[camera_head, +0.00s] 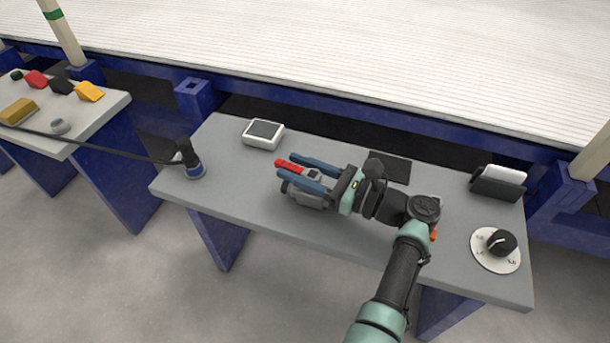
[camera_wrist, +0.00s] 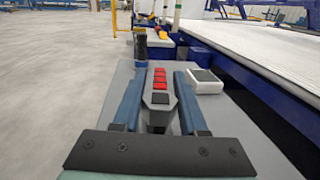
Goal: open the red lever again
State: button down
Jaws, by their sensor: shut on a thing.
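The red lever (camera_head: 291,165) sits on a grey device (camera_head: 305,198) near the middle of the grey table. In the wrist view my gripper (camera_wrist: 158,76) shows one finger to the left and one to the right of the lever. The lower part of the device is mostly hidden by the fingers.
On the grey table (camera_head: 250,215) are a white box with a dark screen (camera_head: 263,134), a black handle on a blue base (camera_head: 188,160), a dark flat pad (camera_head: 390,168), a holder (camera_head: 497,182) and a dial (camera_head: 497,247). A side table (camera_head: 95,115) stands left.

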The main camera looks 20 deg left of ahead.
aim_at(297, 171)
jog(key=shift+s+f+n+g+b, duration=0.1)
jog(key=shift+s+n+g+b, duration=0.15)
jog(key=shift+n+g+b, duration=0.8)
jog(key=shift+g, duration=0.35)
jog(key=c, duration=0.8)
grip_release()
notch_tip(297, 171, up, 10)
jog(key=p, duration=0.7)
